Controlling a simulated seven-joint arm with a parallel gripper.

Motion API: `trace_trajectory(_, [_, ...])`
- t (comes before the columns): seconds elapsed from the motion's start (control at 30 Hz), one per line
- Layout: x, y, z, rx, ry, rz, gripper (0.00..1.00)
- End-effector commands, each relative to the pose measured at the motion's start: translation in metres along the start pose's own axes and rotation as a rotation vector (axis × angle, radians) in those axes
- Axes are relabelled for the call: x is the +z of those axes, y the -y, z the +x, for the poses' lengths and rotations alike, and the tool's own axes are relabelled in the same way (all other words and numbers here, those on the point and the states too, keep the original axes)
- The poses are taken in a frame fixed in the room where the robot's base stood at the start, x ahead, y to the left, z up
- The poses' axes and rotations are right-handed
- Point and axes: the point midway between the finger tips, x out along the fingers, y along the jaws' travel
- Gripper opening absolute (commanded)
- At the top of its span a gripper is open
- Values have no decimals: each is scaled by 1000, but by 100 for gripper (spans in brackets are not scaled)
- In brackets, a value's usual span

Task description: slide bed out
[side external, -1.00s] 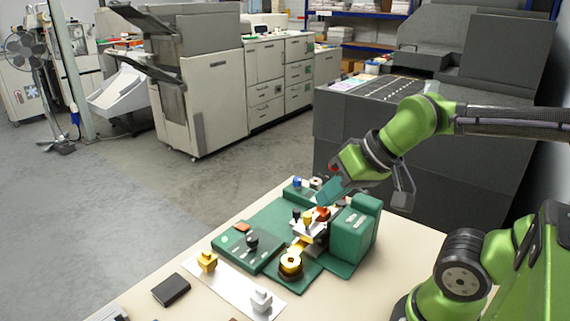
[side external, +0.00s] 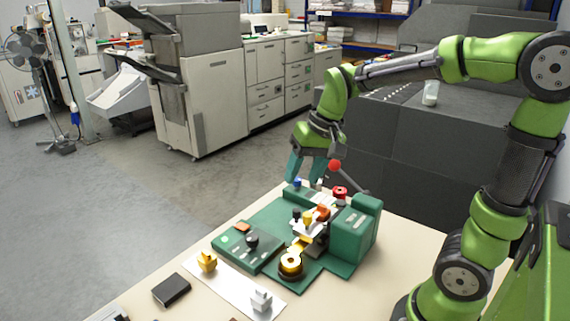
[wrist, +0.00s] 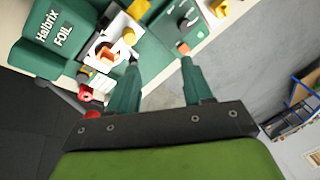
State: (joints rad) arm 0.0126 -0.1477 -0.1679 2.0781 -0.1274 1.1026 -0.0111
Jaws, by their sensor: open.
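The green foil machine (side external: 352,240), marked "Halbrix FOIL" in the wrist view (wrist: 28,55), stands on the table. A pale plate (side external: 302,229), seemingly the bed, sits at its middle beside the tall green housing. An orange block (side external: 322,213) and a black knob (side external: 296,214) stand at the plate. The plate also shows in the wrist view (wrist: 92,42). My gripper (side external: 305,179) is open and empty, pointing down over the machine's far end, apart from the plate. Its teal fingers (wrist: 160,62) are spread in the wrist view. Any rail under the plate is hidden.
A red ball-ended lever (side external: 335,166) and a red knob (side external: 340,192) are close to my gripper.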

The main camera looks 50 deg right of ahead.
Motion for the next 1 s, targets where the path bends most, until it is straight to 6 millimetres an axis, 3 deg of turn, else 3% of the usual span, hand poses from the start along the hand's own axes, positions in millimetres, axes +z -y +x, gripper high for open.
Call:
trace_trajectory(0.03, [-20, -6, 10, 44, 36, 35, 50])
trace_trajectory(0.2, [-74, -28, 31, 180, 117, 136, 50])
trace_trajectory(0.4, [-110, -40, 29, 274, 148, 214, 50])
trace_trajectory(0.5, [-111, -38, 20, 276, 154, 229, 50])
trace_trajectory(0.67, [-105, -41, 34, 277, 169, 234, 50])
trace_trajectory(1.0, [-90, -59, 101, 277, 171, 234, 50])
